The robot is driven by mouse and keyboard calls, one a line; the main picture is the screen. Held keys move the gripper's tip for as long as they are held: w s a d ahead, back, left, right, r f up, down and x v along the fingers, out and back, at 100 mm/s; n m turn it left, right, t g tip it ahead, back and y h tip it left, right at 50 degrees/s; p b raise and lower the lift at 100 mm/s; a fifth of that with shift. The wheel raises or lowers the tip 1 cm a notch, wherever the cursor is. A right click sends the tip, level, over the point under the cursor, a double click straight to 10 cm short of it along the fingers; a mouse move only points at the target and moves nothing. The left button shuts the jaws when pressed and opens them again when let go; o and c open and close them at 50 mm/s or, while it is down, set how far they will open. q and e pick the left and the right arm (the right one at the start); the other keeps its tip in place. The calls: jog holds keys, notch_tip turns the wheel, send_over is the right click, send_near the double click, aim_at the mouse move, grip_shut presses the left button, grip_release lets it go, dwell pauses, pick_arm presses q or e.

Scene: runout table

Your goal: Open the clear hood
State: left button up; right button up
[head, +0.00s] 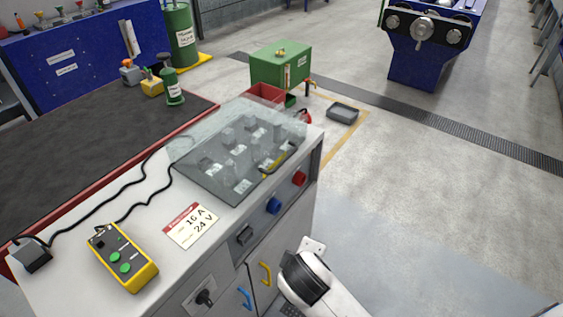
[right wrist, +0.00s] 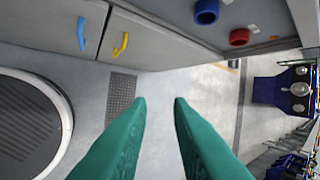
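The clear hood (head: 215,178) lies over the right part of the grey cabinet top in the head view and looks closed. Several small blocks with pale labels show through it. A dark bar-like handle with a yellow part (head: 278,161) is near its front right side. My right gripper (right wrist: 158,100) shows two green fingers, apart with nothing between them, in front of the cabinet and below the red and blue knobs. My right arm shows at the bottom of the head view, well below the hood; its fingers are not visible there. My left gripper is in neither view.
The cabinet (head: 75,285) front carries a red knob (head: 299,178), a blue knob (head: 273,205) and blue and yellow door handles (right wrist: 121,44). A yellow button box (head: 122,258) with black cables lies left of the hood.

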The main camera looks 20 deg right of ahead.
jog(key=w+a+r+n+t+h, duration=0.3)
jog(key=w+r+n+t, duration=0.15)
jog(key=w+r, duration=0.3)
jog(key=n+t+h, duration=0.2)
jog(key=n+h, duration=0.1)
jog(key=n, duration=0.1)
send_near(280, 166)
jog(key=shift+y, duration=0.3)
jog(key=x, duration=1.1)
jog(key=shift+w+d+r, duration=0.1)
jog(key=shift+w+d, duration=0.15)
grip_shut()
